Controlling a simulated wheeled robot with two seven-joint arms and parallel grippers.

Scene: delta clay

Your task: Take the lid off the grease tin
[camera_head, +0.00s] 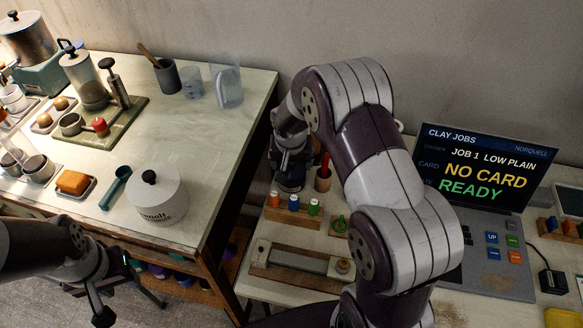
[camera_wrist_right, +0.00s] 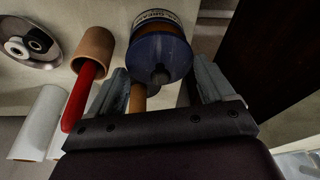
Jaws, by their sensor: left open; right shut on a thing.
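The grease tin (camera_wrist_right: 157,17), with a pale label band, shows at the top middle of the right wrist view. Its blue lid (camera_wrist_right: 150,56) has a small dark knob (camera_wrist_right: 160,75) facing the camera. My right gripper (camera_wrist_right: 163,88) is shut on the lid, with one finger on each side. I cannot tell whether there is a gap between lid and tin. In the head view my right gripper (camera_head: 290,160) is at the back of the narrow bench, and it and the arm mostly hide the tin. My left gripper (camera_head: 92,300) is open and empty at lower left, off the large table's front edge.
A brown cup (camera_wrist_right: 96,46) with a red-handled tool (camera_wrist_right: 80,97) stands close beside the tin. Small coloured bottles (camera_head: 294,203) stand in a rack in front. A wooden fixture (camera_head: 298,265) lies nearer. A screen (camera_head: 480,165) is at right; a white pot (camera_head: 155,195) is on the left table.

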